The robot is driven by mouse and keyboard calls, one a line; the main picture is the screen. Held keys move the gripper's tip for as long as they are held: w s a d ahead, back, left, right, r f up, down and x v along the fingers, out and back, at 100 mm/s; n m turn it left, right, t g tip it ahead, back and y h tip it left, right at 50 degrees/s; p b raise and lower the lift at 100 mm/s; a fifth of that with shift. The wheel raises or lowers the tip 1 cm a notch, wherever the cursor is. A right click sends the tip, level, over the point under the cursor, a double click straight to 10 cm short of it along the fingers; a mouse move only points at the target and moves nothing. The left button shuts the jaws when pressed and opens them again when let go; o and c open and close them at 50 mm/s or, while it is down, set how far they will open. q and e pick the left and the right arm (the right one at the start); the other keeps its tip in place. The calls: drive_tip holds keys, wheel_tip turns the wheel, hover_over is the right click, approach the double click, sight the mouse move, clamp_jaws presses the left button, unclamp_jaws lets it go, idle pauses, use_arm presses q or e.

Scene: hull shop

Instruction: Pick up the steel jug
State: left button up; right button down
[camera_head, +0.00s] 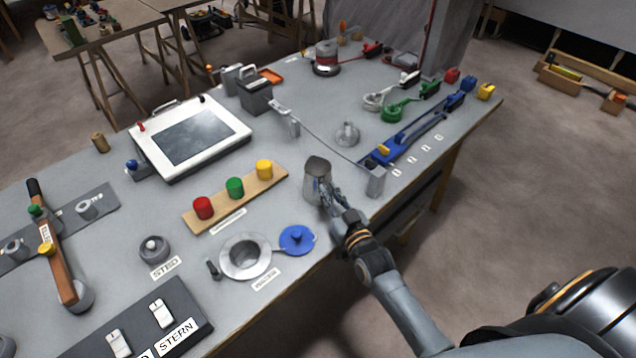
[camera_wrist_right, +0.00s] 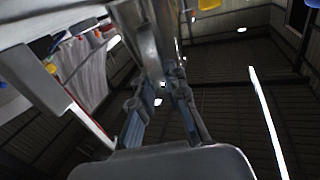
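The steel jug (camera_head: 316,181) stands upright at the near edge of the grey workbench, right of the plank with coloured knobs. I cannot tell whether its base touches the bench. My right gripper (camera_head: 328,196) reaches it from the lower right, and its fingers partly cover the jug's near right side. In the right wrist view the jug (camera_wrist_right: 146,40) fills the upper middle, and the fingers of the right gripper (camera_wrist_right: 163,84) converge on its handle side. The gripper looks shut on the jug; the exact contact is partly hidden. My left gripper is out of view.
Left of the jug are a wooden plank with red, green and yellow knobs (camera_head: 236,201) and a round metal filler with a blue cap (camera_head: 297,239). A grey block (camera_head: 376,182) stands close on the right. A tilted screen panel (camera_head: 192,138) lies farther back.

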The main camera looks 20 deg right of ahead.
drive_tip(key=shift+r, duration=0.2)
idle(0.3)
drive_tip(key=shift+r, duration=1.05)
drive_tip(key=s+a+r, duration=0.2)
drive_tip(key=s+r, duration=0.3)
drive_tip(key=s, duration=0.1)
drive_tip(key=s+a+r+b, duration=0.1)
drive_tip(key=s+a+r, duration=0.2)
drive_tip(key=s+r, duration=0.2)
drive_tip(key=shift+s+a+r, duration=0.3)
drive_tip(key=shift+s+a, duration=0.05)
drive_tip(key=shift+s, duration=0.5)
